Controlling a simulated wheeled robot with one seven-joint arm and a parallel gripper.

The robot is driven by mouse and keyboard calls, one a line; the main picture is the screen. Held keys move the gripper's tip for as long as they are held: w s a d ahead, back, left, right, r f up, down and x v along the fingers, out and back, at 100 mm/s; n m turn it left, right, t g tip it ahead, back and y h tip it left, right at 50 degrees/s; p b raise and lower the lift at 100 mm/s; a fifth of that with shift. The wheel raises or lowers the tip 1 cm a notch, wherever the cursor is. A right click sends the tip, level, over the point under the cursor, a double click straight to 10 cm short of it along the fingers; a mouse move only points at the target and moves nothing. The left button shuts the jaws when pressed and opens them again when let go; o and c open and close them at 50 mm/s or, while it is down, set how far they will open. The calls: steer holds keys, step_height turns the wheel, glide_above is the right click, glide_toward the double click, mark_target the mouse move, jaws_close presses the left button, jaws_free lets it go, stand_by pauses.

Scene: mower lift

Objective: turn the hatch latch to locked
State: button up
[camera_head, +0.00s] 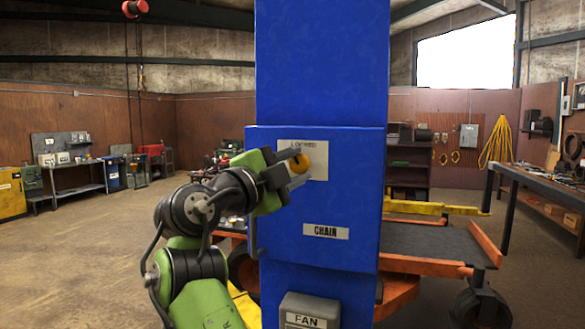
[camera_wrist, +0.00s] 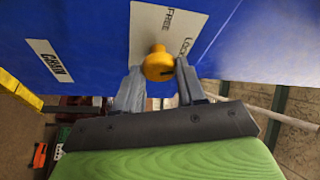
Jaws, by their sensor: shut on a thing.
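The hatch latch is a yellow-orange round knob (camera_head: 299,163) on a white plate (camera_head: 318,150) on the front of the blue hatch (camera_head: 350,190). My gripper (camera_head: 297,170) reaches it from the left and is shut on the knob. In the wrist view the knob (camera_wrist: 157,64) sits between the two grey fingers, below the words FREE and LOCKED on the plate (camera_wrist: 165,22). A small dark mark shows on the knob's lower right edge. I cannot tell for certain which word the latch points to.
A CHAIN label (camera_head: 326,231) is lower on the hatch, and a grey FAN box (camera_head: 308,311) is below it. An orange lift with a dark platform (camera_head: 430,238) stands behind, right of the blue column. Open floor (camera_head: 90,240) lies to the left.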

stand_by(0.4)
steer(key=o, duration=1)
steer(key=b+v, duration=0.1)
steer(key=v, duration=1.4)
steer(key=shift+s+a, duration=0.2)
steer(key=shift+a, duration=0.1)
steer(key=shift+f, duration=0.1)
